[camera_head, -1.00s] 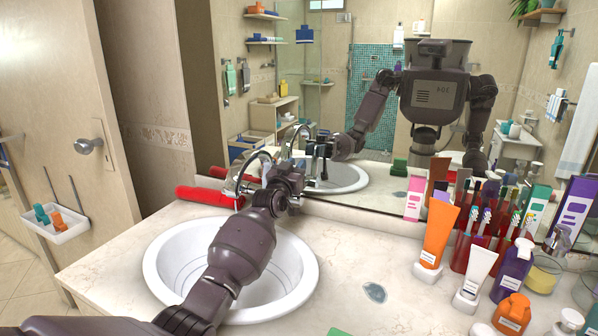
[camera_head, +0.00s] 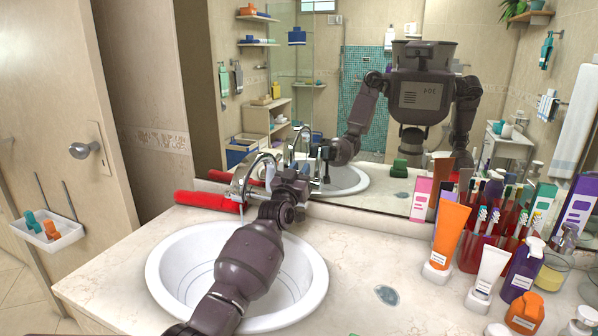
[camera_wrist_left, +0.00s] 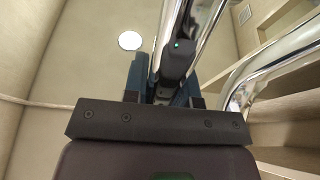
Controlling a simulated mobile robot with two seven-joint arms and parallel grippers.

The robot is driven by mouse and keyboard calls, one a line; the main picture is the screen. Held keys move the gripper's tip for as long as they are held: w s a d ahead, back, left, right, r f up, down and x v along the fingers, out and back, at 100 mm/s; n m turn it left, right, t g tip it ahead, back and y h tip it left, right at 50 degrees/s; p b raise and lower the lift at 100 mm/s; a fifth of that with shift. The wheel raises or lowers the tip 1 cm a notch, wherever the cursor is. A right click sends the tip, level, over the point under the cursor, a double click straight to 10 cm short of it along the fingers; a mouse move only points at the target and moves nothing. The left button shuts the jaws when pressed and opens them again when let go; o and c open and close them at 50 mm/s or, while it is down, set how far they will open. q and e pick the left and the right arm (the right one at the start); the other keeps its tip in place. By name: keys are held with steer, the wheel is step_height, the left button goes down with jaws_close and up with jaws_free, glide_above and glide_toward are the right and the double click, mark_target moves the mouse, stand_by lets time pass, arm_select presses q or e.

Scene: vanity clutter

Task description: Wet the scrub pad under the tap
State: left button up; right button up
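My left gripper (camera_head: 304,172) is at the chrome tap (camera_head: 247,175) behind the white basin (camera_head: 170,262), its arm reaching over the basin. In the left wrist view, its dark blue fingers (camera_wrist_left: 164,85) stand on either side of a dark grey part with a green light, beside the chrome of the tap (camera_wrist_left: 208,22). I cannot tell whether they grip it. A green block, perhaps the scrub pad, shows only as a reflection in the mirror (camera_head: 400,168). My right gripper is not directly in view.
A red roll (camera_head: 207,201) lies left of the tap. An orange tube (camera_head: 450,233), a white tube (camera_head: 490,268), a purple bottle (camera_head: 522,268) and a red holder with toothbrushes crowd the right of the counter (camera_head: 340,262). The front middle is mostly clear.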

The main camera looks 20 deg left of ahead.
arm_select(q)
steer(key=o, duration=0.5)
steer(key=shift+c, duration=0.2)
steer(key=shift+s, duration=0.1)
arm_select(e)
steer(key=shift+s+d, duration=0.1)
steer(key=shift+s, duration=0.05)
arm_select(q)
steer(key=shift+s+p, duration=0.2)
steer(key=shift+p, duration=0.1)
steer(key=r+p+v, duration=0.1)
steer(key=p+v, duration=0.4)
steer(key=v, duration=0.3)
steer(key=s+r+p+v, duration=0.1)
steer(key=r+p+v, duration=0.1)
steer(key=p+v, duration=0.3)
steer(key=v, duration=0.2)
steer(key=shift+s+r, duration=0.15)
steer(key=shift+s, duration=0.35)
arm_select(e)
step_height(320, 180, up, 10)
steer(key=shift+s, duration=0.3)
steer(key=shift+w+r, duration=0.1)
steer(key=shift+w, duration=0.1)
